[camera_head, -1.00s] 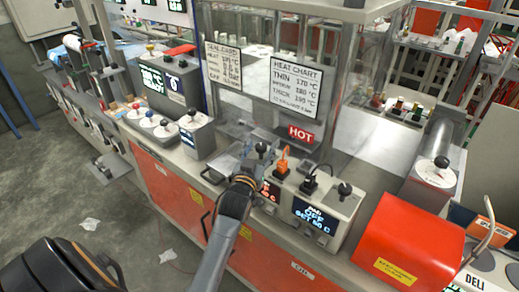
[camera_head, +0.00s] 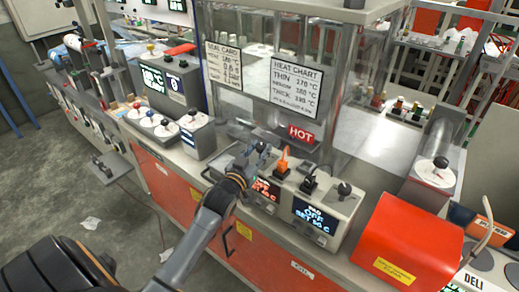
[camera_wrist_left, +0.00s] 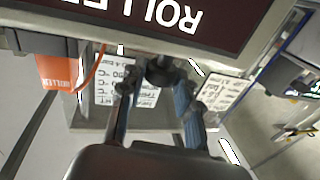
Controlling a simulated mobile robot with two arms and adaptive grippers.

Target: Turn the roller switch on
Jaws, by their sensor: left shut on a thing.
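The roller switch is a black knob or lever (camera_wrist_left: 162,72) on top of a light grey control box. In the wrist view it stands between my left gripper's fingertips (camera_wrist_left: 158,88), below a dark panel (camera_wrist_left: 120,12) with upside-down "ROLLE…" lettering. My left gripper (camera_head: 252,160) is shut on this switch. In the head view the fingers largely hide the switch, and the wrist partly covers the red-digit display (camera_head: 267,189) below. I cannot read the switch's setting. My right gripper is not in view.
An orange plug (camera_head: 283,163), a black plug (camera_head: 309,183) and another black knob (camera_head: 344,189) stand to the right. A display there (camera_head: 315,216) reads "PAD OFF". A red cover (camera_head: 400,240) stands further right. A clear guard with a "HOT" sign (camera_head: 300,134) rises behind.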

